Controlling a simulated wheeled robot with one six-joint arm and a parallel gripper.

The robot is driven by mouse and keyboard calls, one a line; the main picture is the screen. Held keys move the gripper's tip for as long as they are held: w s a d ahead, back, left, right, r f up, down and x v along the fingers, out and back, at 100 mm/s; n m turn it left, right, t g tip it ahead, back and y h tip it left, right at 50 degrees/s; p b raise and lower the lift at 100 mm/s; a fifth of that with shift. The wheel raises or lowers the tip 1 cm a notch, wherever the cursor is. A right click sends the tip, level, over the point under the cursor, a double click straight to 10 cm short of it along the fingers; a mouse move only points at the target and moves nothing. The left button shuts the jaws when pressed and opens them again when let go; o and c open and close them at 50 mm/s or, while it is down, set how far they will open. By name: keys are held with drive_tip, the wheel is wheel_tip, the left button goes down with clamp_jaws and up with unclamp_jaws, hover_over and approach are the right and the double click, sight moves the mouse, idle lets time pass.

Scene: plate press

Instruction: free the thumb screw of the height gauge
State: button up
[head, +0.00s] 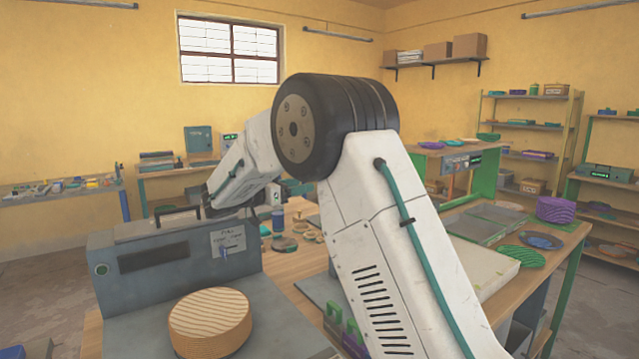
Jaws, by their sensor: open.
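I cannot make out the height gauge or its thumb screw in the head view; my arm covers much of the middle of the bench. My forearm runs down to the left, and its far end drops behind a grey machine housing (185,262). My gripper's jaws do not show there. The housing has a label and a small blue lever (226,252) on its front, and a black handle on top.
A round, ribbed wooden-looking block (210,322) sits on the grey plate before the housing. Small round parts and a blue cylinder (278,221) stand on the wooden bench behind. Right of my arm are a pale slab, a grey tray (480,226) and a purple ribbed stack (556,210).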

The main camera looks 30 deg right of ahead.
drive_tip(key=d, duration=0.7)
drive_tip(key=shift+d, duration=0.3)
drive_tip(key=shift+w, duration=0.1)
drive_tip(key=c, duration=1)
